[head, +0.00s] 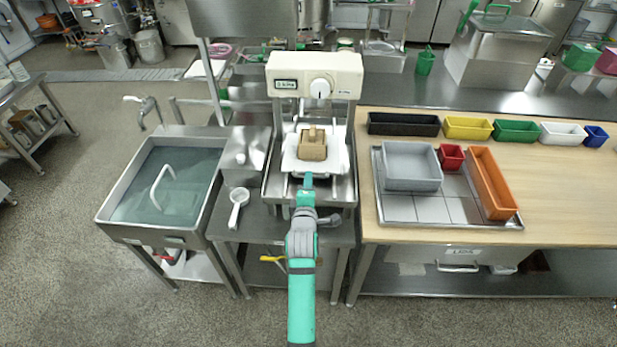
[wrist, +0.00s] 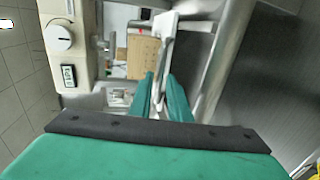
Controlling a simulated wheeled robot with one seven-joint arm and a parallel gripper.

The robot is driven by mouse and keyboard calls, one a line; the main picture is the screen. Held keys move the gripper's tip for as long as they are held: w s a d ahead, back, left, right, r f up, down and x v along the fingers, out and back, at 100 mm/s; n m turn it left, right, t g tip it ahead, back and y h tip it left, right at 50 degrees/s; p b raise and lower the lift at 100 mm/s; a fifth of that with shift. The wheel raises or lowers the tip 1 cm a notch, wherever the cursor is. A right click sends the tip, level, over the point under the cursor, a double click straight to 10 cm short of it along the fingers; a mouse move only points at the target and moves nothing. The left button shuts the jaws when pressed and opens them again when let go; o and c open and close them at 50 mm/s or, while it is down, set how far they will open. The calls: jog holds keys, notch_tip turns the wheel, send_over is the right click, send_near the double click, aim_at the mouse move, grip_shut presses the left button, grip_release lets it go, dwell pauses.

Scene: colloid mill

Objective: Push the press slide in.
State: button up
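The press (head: 315,76) stands at the middle of the head view, with a pale top housing, a dial and a small display. Its slide (head: 333,160) is a white tray under the housing, bearing a tan block (head: 312,150) with an upright knob. My gripper (head: 308,181) is at the slide's front edge, pointing toward the press. In the wrist view, the two green fingers (wrist: 162,80) lie close together, with a white bar (wrist: 166,45) showing between and beyond their tips. I cannot tell whether they touch or grip it. The tan block (wrist: 142,56) also shows there.
A sink (head: 160,190) stands left of the press, and a white strainer (head: 238,205) lies between them. To the right, a wooden table holds a metal tray (head: 450,222) with grey, red and orange bins. Several coloured bins line its back. Posts flank the slide.

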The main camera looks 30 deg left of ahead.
jog(key=v, duration=0.7)
jog(key=shift+s, duration=0.2)
